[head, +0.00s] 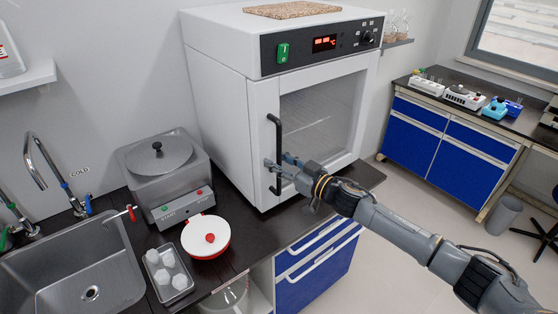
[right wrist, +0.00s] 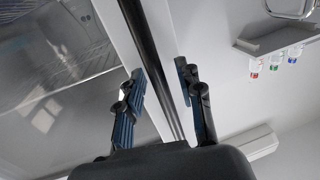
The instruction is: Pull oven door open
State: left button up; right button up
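The white oven (head: 222,90) stands on the dark counter. Its door (head: 318,112) has a glass window and looks closed. A black vertical bar handle (head: 276,135) is on the door's left side. My right gripper (head: 279,166) is at the lower part of this handle. In the right wrist view, the handle (right wrist: 146,50) runs between the two blue-padded fingers of my right gripper (right wrist: 160,95). The fingers are apart, with gaps visible on either side of the bar. My left gripper is not in view.
A sink (head: 75,270) is further left. Blue drawers (head: 315,250) are below.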

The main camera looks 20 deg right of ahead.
jog(key=shift+c, duration=0.2)
grip_shut()
